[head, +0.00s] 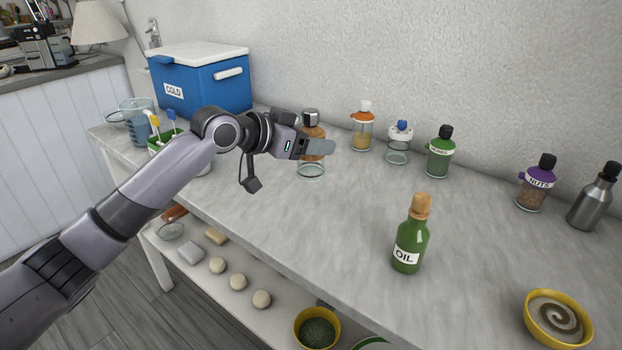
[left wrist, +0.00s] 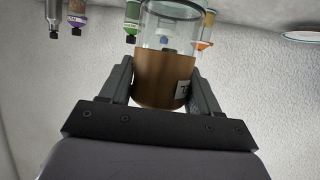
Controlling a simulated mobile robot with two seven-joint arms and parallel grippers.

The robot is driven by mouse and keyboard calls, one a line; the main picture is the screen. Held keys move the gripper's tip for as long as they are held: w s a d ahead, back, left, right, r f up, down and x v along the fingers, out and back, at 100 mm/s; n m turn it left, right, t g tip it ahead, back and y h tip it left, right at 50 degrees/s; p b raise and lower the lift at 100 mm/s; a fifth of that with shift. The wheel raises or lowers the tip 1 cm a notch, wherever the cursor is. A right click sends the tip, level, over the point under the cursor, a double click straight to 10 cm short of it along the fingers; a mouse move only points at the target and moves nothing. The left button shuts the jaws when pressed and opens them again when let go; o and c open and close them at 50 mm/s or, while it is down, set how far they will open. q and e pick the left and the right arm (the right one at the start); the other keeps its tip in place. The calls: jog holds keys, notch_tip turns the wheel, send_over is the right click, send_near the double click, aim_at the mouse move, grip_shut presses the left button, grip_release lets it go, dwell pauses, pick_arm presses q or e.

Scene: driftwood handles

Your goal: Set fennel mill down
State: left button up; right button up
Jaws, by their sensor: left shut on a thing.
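The fennel mill (head: 312,170) has a wooden upper part and a clear glass lower part. It stands upright over the worktop (head: 345,225), near its left back area. My left gripper (head: 318,147) is shut on its wooden part, and a finger hides some of it in the head view. In the left wrist view, the mill's brown body (left wrist: 160,78) sits between both fingers (left wrist: 161,85), with a white label partly cut off. I cannot tell whether its glass base touches the worktop. My right gripper is not in view.
A blue cold box (head: 205,85) stands behind my left arm. An orange-topped jar (head: 362,128), a blue-knobbed jar (head: 398,145) and a green jar (head: 439,155) line the wall. The green oil bottle (head: 409,240) stands in front. The worktop between is clear.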

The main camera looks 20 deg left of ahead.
aim_at(300, 178)
pick_arm(q)
notch_tip(300, 178, down, 8)
jog(key=shift+f, duration=0.25)
jog(key=o, duration=1.2)
jog(key=shift+f, duration=0.1)
jog(key=shift+c, duration=0.2)
jog(key=shift+s+a+r, duration=0.25)
jog(key=shift+s+a, duration=0.1)
jog(key=shift+s, duration=0.15)
jog(key=v, duration=1)
jog(key=shift+s+a+b, duration=0.25)
jog(key=shift+b, duration=0.1)
jog(key=shift+r, duration=0.15)
